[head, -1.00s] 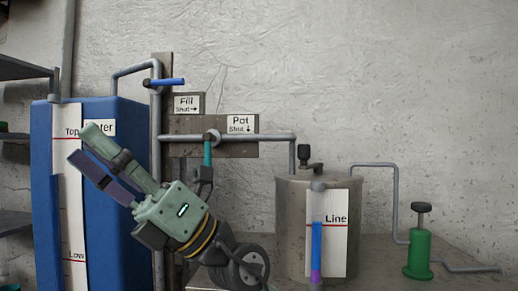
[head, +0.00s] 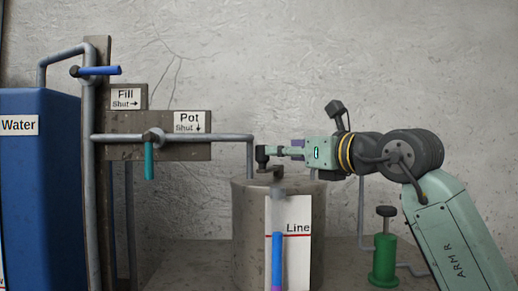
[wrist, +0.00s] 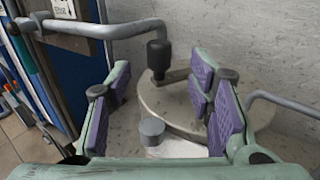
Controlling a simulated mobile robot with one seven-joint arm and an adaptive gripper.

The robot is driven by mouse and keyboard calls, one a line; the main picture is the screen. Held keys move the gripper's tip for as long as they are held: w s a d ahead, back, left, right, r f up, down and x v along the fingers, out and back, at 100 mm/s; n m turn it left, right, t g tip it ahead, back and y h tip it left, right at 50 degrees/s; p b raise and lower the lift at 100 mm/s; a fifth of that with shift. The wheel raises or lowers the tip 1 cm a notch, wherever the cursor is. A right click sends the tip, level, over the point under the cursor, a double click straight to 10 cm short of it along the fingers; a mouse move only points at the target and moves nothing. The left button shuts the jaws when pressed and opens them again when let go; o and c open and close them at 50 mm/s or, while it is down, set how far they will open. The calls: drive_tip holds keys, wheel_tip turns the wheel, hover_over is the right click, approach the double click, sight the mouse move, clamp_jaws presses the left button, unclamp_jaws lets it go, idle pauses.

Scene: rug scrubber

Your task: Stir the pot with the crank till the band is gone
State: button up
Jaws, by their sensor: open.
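The pot (head: 250,225) is a grey cylinder with a flat lid, on the bench right of centre in the head view. The crank (head: 262,154) on its lid has a dark upright knob and a short arm. A sight tube (head: 277,258) on the pot's front shows blue, with purple at its lower end. My gripper (head: 283,151) is level beside the knob, coming from the right. In the wrist view its purple-padded fingers are open, and the knob (wrist: 158,52) appears between them, a little beyond the tips; contact cannot be told.
A blue water tank (head: 40,165) stands left. Pipes carry a blue Fill handle (head: 100,71), pointing right, and a teal Pot handle (head: 149,160), pointing down. A Line card (head: 300,255) is on the pot's front.

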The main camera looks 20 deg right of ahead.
sight(262, 164)
drive_tip(key=p+x, duration=0.1)
drive_tip(key=x, duration=0.8)
drive_tip(key=shift+p, duration=0.4)
drive_tip(key=shift+c, duration=0.4)
clamp_jaws()
drive_tip(key=shift+a, duration=0.1)
